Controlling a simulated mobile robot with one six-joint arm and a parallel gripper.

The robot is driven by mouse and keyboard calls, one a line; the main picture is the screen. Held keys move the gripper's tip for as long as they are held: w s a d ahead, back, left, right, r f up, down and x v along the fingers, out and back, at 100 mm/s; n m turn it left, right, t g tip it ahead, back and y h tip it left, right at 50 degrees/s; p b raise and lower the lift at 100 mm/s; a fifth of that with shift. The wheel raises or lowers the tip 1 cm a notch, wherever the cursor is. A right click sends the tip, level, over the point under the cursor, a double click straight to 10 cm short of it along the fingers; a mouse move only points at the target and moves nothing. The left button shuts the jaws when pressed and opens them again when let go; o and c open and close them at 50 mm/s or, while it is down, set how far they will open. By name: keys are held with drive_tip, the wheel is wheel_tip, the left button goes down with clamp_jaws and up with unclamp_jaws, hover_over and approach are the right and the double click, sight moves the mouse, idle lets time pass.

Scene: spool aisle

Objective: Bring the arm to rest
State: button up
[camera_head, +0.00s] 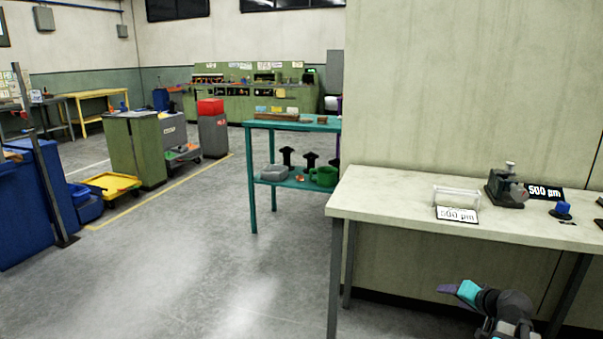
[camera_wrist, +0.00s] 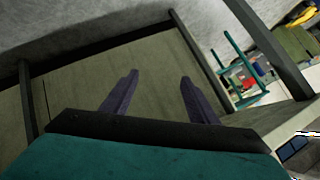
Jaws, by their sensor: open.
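My gripper (camera_head: 447,288) shows at the lower right of the head view, with a teal body and dark purple fingers, in front of the pale workbench (camera_head: 385,205). It appears lower in the picture than the bench top. In the wrist view my gripper (camera_wrist: 158,80) has its two fingers apart, with nothing between them. The dark wrist and part of my arm show behind it; the rest of the arm is cut off by the frame's bottom edge.
The bench bears a clear holder (camera_head: 456,197), a grey device (camera_head: 506,187), a blue-topped piece (camera_head: 562,209) and signs reading "500 µm". A teal shelf (camera_head: 283,124) stands beyond the bench's left end. The grey floor (camera_head: 190,260) at left front is open.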

drive_tip(key=s+a+f+n+g+y+p, duration=0.15)
drive_tip(key=s+a+f+g+p, duration=0.35)
drive_tip(key=a+f, duration=0.55)
drive_tip(key=s+a+f+n+g+y+p, duration=0.1)
drive_tip(key=s+a+f+n+g+p, duration=0.15)
drive_tip(key=s+a+f+p, duration=0.75)
drive_tip(key=s+a+f+n+g+h+p, duration=0.1)
drive_tip(key=s+a+g, duration=0.3)
drive_tip(key=s, duration=0.7)
drive_tip(key=s+a+f+n+g+h+p, duration=0.1)
drive_tip(key=s+a+g+p, duration=0.3)
drive_tip(key=s+a, duration=0.4)
drive_tip(key=shift+s+f+n+h, duration=0.35)
drive_tip(key=shift+s+f+n, duration=0.4)
drive_tip(key=shift+s, duration=0.9)
drive_tip(key=shift+r, duration=0.1)
